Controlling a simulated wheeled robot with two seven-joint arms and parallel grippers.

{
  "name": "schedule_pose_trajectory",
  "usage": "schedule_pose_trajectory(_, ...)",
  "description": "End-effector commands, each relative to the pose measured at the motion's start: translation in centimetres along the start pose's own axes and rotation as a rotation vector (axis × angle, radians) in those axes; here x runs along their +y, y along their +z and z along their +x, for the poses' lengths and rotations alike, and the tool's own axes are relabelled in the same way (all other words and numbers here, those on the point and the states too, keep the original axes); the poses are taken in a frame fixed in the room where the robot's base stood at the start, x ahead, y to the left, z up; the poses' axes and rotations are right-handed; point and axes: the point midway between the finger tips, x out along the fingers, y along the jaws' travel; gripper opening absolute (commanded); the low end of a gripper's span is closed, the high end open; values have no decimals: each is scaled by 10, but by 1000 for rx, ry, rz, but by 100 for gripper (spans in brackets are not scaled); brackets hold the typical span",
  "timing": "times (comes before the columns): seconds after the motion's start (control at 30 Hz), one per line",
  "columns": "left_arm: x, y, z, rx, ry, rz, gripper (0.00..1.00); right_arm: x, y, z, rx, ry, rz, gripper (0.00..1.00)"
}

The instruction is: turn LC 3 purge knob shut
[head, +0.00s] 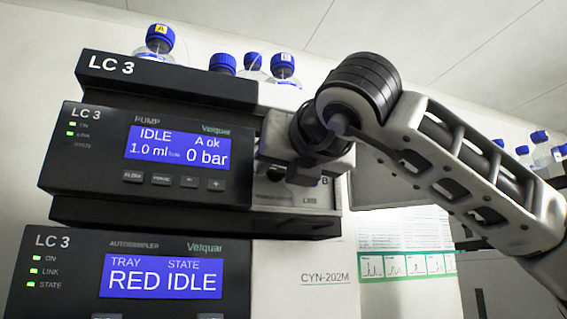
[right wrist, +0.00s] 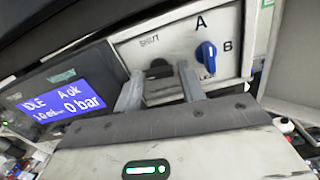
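The LC 3 pump module (head: 90,176) shows at the left of the head view, its screen reading IDLE, A ok, 1.0 ml and 0 bar. In the right wrist view a dark knob (right wrist: 158,68) sits on the pale panel below the word SHUT. My right gripper (right wrist: 159,82) is open, its two fingers pointing at the panel on either side of the dark knob; contact cannot be told. In the head view the right gripper (head: 302,160) covers most of the panel and hides the knob. My left gripper is not in view.
A blue knob (right wrist: 206,56) marked A and B sits just right of the right finger. The LC 3 autosampler (head: 70,285) is below the pump, its screen reading RED IDLE. Blue-capped bottles (head: 222,64) stand on top. A pale open door or panel (head: 395,185) lies to the right.

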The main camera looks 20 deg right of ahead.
Motion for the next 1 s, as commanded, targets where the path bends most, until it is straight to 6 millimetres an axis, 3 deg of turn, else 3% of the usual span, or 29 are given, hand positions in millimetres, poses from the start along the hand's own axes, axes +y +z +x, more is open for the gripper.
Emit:
schedule_pose_trajectory(0.07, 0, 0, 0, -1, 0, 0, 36, 0, 0, 0, 0, 0, 0, 40)
schedule_pose_trajectory(0.17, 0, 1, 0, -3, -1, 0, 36, 0, 0, 0, 1, 0, 0, 12)
schedule_pose_trajectory(0.2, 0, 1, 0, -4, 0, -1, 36, 0, 0, 0, 1, 0, 0, 8)
schedule_pose_trajectory(0.57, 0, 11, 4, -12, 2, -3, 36, 0, -3, 0, 2, -2, 44, 8)
schedule_pose_trajectory(1.0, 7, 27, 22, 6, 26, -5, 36, 0, -6, 0, 1, 1, 367, 8)
